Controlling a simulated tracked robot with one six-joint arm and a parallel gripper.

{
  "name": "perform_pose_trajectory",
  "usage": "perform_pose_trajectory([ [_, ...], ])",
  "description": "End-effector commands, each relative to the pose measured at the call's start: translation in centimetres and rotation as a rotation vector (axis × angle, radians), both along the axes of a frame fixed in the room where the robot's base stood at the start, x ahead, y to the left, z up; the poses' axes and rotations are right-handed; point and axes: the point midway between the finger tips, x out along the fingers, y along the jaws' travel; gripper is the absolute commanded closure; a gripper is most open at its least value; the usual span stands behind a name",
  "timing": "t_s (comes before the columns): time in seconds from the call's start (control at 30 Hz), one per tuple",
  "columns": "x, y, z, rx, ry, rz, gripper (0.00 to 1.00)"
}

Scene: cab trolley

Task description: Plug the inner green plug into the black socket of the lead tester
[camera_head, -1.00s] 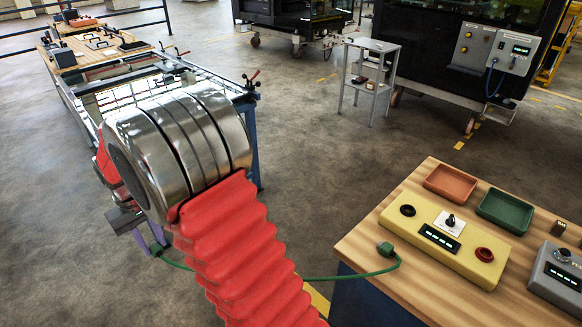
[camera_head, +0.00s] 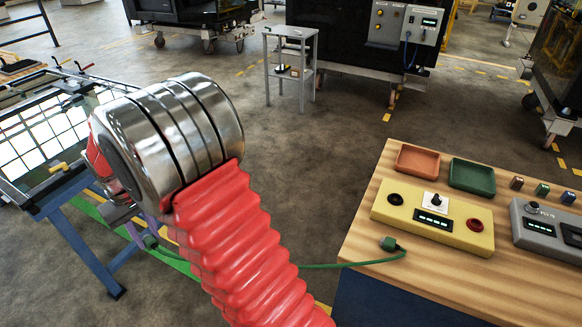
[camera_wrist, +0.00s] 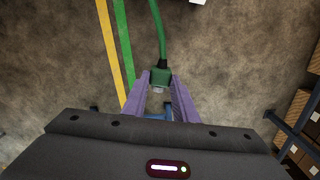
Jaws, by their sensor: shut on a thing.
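My gripper (camera_head: 143,236) is mostly behind my arm at the left in the head view. In the wrist view its purple fingers (camera_wrist: 160,95) are shut on a green plug (camera_wrist: 160,77) with a green lead running up from it. This plug hangs over the floor, away from the bench. Another green plug (camera_head: 388,243) lies on the wooden bench, left of the lead tester. The yellow lead tester (camera_head: 455,236) has a black socket (camera_head: 395,198) at its left end, a red socket (camera_head: 474,224) at its right, and a knob and lit display between.
The wooden bench (camera_head: 372,225) also bears an orange tray (camera_head: 417,161), a green tray (camera_head: 471,177), small blocks and a grey unit (camera_head: 548,232). A trolley with a glazed grid (camera_head: 40,140) stands at left. Open floor lies between trolley and bench.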

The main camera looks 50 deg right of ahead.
Motion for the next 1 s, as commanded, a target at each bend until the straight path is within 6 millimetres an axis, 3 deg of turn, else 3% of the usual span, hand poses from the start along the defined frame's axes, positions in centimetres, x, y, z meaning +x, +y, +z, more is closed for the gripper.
perform_pose_trajectory([
  [0.4, 0.0, 0.0, 0.0, 0.000, 0.000, 0.002, 1.00],
  [0.57, -0.3, -0.9, -0.2, 0.000, 0.008, 0.000, 1.00],
  [0.77, -2.2, -5.3, -1.1, 0.000, 0.059, 0.020, 1.00],
  [1.0, -7.0, -13.8, -2.4, -0.009, 0.188, 0.095, 1.00],
])
